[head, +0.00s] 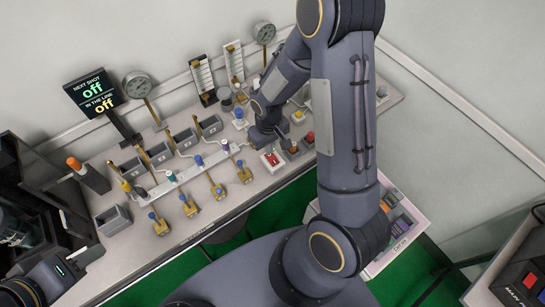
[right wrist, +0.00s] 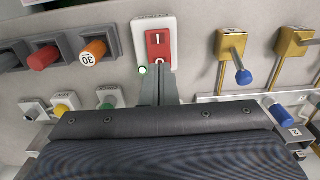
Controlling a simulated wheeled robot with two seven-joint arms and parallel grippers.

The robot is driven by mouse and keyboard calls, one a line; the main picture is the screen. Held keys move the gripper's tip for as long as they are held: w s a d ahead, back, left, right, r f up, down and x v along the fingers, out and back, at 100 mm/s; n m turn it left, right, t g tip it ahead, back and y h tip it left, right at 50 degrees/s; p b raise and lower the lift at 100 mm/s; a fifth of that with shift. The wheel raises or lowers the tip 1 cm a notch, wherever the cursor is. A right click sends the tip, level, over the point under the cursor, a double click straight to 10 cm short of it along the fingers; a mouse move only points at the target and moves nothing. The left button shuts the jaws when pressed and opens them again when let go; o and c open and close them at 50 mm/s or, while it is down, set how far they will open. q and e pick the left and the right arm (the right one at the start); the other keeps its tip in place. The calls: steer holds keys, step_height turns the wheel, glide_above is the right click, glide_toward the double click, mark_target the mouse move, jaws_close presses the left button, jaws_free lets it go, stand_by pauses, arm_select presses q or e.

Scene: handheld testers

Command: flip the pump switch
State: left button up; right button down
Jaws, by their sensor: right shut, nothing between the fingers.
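A red rocker switch (head: 271,159) sits on a white plate on the bench in the head view. In the right wrist view the red rocker (right wrist: 158,45) shows the marks I and O, with a small green light by its lower left corner. No pump label is readable. My right gripper (right wrist: 158,88) is shut and empty, its fingertips just at the rocker's lower end; I cannot tell whether they touch. In the head view the right gripper (head: 284,139) is partly hidden by its arm. My left gripper (head: 80,258) is at the lower left, its fingers unclear.
Brass valves with blue handles (right wrist: 242,75) stand right of the rocker in the wrist view. Red and orange knobs (right wrist: 93,50) are left of it. Gauges (head: 138,85) stand along the wall.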

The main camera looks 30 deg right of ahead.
steer(key=shift+f+b, duration=0.9)
steer(key=shift+f, duration=0.05)
stand_by(0.9)
steer(key=shift+r+p, duration=2.5)
steer(key=shift+r, duration=1)
steer(key=s+r+m+t+y, duration=0.1)
steer(key=s+r, duration=0.2)
steer(key=r, duration=0.4)
steer(key=s+r+m+t+y, duration=0.1)
steer(key=s+r+t, duration=0.15)
steer(key=r, duration=0.55)
steer(key=s+a+r+t+y, duration=0.1)
steer(key=s+a+r, duration=0.1)
steer(key=s, duration=0.3)
steer(key=s+a+r+t, duration=0.1)
steer(key=s+a+r, duration=0.1)
steer(key=s+r, duration=0.2)
steer(key=shift+s+r+m+y, duration=0.3)
steer(key=shift+s+r+y, duration=0.1)
steer(key=shift+s, duration=0.85)
